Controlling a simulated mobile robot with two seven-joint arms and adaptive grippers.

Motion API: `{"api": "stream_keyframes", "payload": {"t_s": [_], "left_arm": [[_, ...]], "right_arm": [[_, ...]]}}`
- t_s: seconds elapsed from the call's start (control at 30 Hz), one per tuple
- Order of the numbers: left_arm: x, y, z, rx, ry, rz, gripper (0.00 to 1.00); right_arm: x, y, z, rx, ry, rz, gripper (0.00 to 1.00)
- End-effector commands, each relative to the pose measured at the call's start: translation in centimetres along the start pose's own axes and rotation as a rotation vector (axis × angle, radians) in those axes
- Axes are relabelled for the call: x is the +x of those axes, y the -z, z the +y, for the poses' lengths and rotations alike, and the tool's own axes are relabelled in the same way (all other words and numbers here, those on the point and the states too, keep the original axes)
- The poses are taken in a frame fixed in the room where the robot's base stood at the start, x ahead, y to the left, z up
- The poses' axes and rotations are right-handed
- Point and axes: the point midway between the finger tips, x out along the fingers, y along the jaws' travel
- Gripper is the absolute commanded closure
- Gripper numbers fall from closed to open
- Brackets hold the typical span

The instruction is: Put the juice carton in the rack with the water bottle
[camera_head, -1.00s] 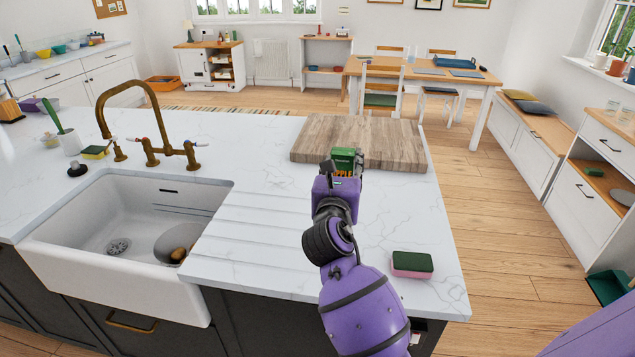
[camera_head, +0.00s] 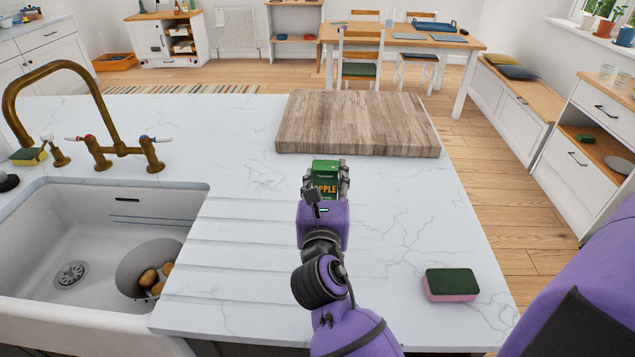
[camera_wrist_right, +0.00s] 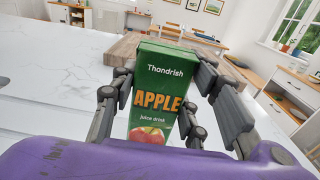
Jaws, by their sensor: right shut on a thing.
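The juice carton (camera_head: 325,167) is green with orange "APPLE" lettering. My right gripper (camera_head: 325,181) is shut on it over the counter, in front of the wooden board. In the right wrist view the carton (camera_wrist_right: 158,72) is upright, label facing the camera, with the fingers (camera_wrist_right: 160,98) on its two sides. I cannot tell whether its base touches the counter. The rack and the water bottle are not in view. My left gripper is not in view.
The white counter (camera_head: 240,230) holds the thick wooden board (camera_head: 355,122) and a green and pink sponge (camera_head: 450,284). The sink (camera_head: 90,235) with a brass tap (camera_head: 115,150) is at left. A dining table (camera_head: 400,36) stands beyond; wooden floor is open to the right.

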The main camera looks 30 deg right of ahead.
Motion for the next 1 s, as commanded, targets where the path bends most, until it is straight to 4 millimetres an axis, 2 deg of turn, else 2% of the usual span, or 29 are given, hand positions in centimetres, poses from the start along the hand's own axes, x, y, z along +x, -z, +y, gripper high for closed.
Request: {"api": "stream_keyframes", "payload": {"t_s": [0.03,0.07,0.3,0.57,0.6,0.7,0.73,1.0], "left_arm": [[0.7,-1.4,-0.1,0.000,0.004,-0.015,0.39],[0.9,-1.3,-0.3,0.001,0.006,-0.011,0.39],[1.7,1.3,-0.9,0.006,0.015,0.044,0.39],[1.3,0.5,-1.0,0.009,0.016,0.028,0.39],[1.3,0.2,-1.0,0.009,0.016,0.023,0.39],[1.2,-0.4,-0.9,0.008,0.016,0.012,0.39],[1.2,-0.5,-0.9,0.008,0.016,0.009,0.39],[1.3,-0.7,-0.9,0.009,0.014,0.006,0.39]], "right_arm": [[-0.3,1.9,0.0,-0.006,0.000,0.011,0.95],[-0.4,2.1,0.0,-0.005,0.000,0.010,0.95],[-0.6,1.6,0.1,0.002,0.000,-0.002,0.95],[-0.6,1.9,0.1,0.001,-0.001,-0.003,0.95],[-0.6,2.0,0.1,0.001,0.000,-0.001,0.55],[-0.6,2.0,0.1,0.001,0.000,-0.001,0.42],[-0.6,2.0,0.1,0.001,0.000,-0.001,0.39],[-0.6,1.9,0.1,0.001,0.000,-0.001,0.39]]}}
